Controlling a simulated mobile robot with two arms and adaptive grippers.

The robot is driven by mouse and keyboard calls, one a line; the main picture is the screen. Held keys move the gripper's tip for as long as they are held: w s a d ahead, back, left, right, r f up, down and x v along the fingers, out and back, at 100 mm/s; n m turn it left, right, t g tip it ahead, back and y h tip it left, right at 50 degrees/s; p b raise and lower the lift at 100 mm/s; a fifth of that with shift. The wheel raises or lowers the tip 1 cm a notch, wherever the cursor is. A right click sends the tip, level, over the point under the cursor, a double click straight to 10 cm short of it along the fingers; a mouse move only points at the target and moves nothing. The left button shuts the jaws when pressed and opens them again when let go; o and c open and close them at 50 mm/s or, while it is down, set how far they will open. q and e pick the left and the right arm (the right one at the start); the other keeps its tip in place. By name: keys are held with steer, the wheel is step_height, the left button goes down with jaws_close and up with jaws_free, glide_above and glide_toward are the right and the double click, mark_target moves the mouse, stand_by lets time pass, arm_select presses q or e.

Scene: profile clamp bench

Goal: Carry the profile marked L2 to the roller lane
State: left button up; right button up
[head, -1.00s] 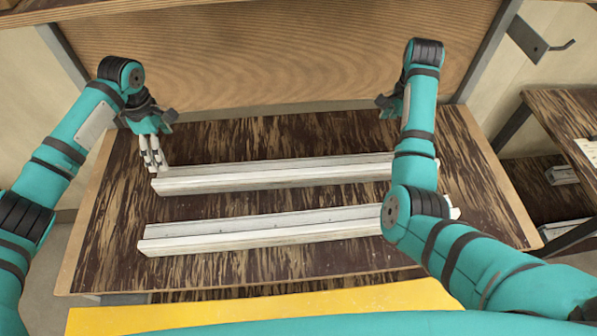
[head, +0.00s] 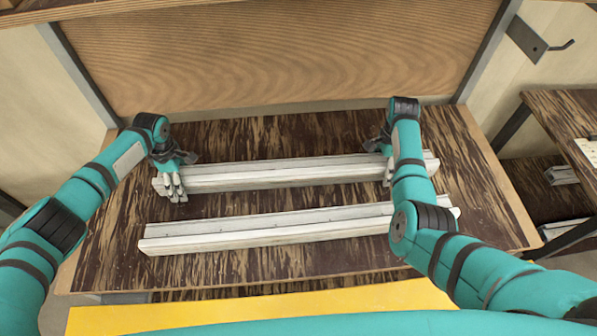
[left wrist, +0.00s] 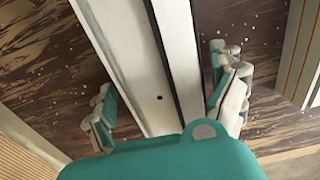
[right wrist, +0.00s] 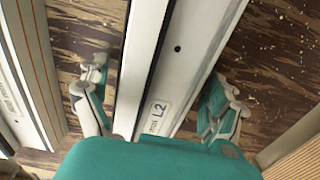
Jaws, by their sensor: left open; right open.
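The profile marked L2 (head: 280,175) is the long pale metal bar at the back of the bench, lying flat. Its L2 label (right wrist: 157,117) shows in the right wrist view. My left gripper (head: 173,185) is open at its left end, with fingers (left wrist: 170,105) on both sides of the bar and gaps between. My right gripper (head: 388,170) is open near its right end, partly hidden by my arm in the head view; its fingers (right wrist: 155,105) stand either side of the bar near the label. The roller lane cannot be made out.
A second, similar profile (head: 270,229) lies in front, parallel to the first. A wooden panel (head: 270,60) rises behind the bench (head: 110,250). At right stands another wooden table (head: 560,115) with shelving below. A yellow strip (head: 250,308) lies in front.

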arm_select(q)
steer(key=c, duration=1.7)
arm_select(e)
steer(key=c, duration=1.7)
arm_select(q)
steer(key=shift+c, duration=0.2)
arm_select(e)
steer(key=shift+r, duration=0.1)
steer(key=shift+c, duration=0.2)
